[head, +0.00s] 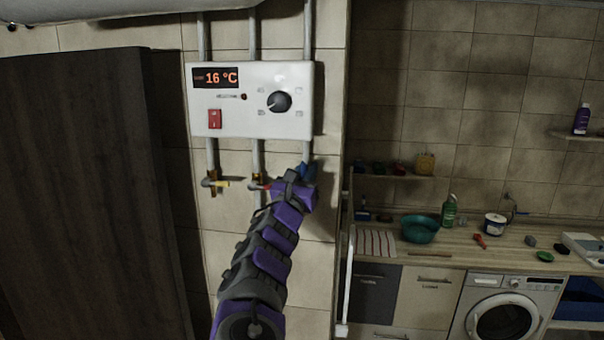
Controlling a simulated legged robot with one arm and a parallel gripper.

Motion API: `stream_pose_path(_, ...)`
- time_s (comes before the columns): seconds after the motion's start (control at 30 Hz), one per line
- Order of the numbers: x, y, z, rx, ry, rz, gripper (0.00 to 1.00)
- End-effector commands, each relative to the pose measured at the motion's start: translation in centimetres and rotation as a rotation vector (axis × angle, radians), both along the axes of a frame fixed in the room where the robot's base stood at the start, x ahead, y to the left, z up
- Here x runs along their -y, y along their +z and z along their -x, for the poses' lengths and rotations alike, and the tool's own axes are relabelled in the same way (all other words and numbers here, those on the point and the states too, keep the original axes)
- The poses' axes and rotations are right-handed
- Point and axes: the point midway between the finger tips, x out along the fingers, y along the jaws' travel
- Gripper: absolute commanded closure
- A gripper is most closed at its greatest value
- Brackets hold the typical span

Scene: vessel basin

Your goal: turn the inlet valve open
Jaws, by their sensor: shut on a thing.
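A white control box (250,100) on the tiled wall shows 16 °C, with a red switch and a black knob. Three pipes run down below it. The left pipe has a valve with a yellow handle (222,184), and the middle one has a valve with a red handle (261,187). At the right pipe a blue valve handle (309,170) shows beside my gripper (302,172). My gripper is shut on this blue handle. My arm and gripper hide most of the right valve, and no label shows which valve is the inlet.
A dark wooden cabinet (80,190) stands close on the left. A wall edge is right of the pipes. Beyond it a counter (465,242) holds a teal bowl (420,229), a green bottle (449,210) and other items, above a washing machine (507,308).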

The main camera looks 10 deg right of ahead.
Motion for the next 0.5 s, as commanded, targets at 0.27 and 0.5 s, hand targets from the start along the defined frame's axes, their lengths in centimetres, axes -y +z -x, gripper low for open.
stream_pose_path(0.27, -0.46, 0.09, -0.08, -0.012, 0.001, 0.046, 1.00)
stream_pose_path(0.5, -0.66, 0.02, -0.15, -0.015, 0.003, 0.049, 1.00)
